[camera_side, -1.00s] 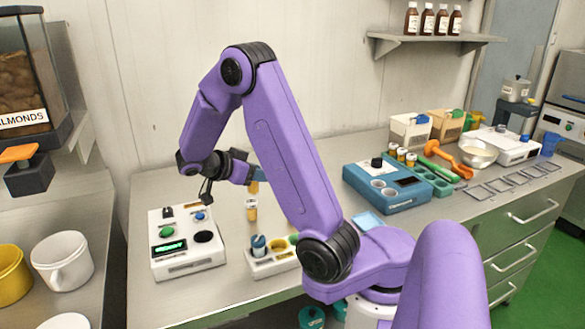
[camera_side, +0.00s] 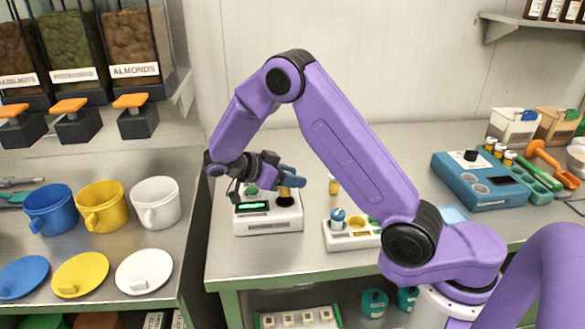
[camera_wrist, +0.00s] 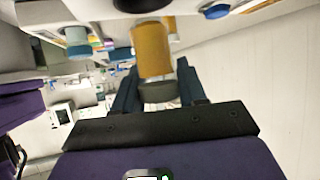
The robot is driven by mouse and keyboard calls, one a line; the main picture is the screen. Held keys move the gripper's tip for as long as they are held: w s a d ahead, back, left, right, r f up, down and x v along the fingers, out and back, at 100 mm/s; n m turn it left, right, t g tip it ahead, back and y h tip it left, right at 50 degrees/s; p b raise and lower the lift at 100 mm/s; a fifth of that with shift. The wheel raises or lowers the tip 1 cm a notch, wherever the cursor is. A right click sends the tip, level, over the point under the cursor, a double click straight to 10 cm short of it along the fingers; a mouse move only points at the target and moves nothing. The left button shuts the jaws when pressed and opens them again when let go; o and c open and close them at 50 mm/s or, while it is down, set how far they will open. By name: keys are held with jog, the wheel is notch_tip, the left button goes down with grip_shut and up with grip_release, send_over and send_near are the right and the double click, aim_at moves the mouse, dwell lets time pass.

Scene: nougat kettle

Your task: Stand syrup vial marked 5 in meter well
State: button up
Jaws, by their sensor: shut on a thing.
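My gripper (camera_side: 288,180) is shut on an amber vial (camera_wrist: 152,48). The vial's dark grey end (camera_wrist: 157,92) sits between the blue fingers in the wrist view. The vial (camera_side: 286,191) hangs roughly upright at the dark round well of the white meter (camera_side: 268,221). In the wrist view the dark well (camera_wrist: 140,4) is cut off at the frame's top, near the vial's far end. I cannot tell whether the tip has entered the well. The number on the held vial cannot be read. The meter has a lit green display (camera_side: 252,206).
A white rack (camera_side: 350,243) with a blue-topped vial (camera_side: 338,216) is right of the meter. A blue device (camera_side: 482,187) is farther right. Mugs and lids fill the left bench.

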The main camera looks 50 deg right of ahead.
jog(key=shift+f, duration=1.55)
jog(key=shift+f, duration=0.15)
dwell(3.2)
jog(key=shift+r, duration=0.85)
jog(key=shift+f, duration=0.8)
dwell(1.0)
jog(key=o, duration=0.8)
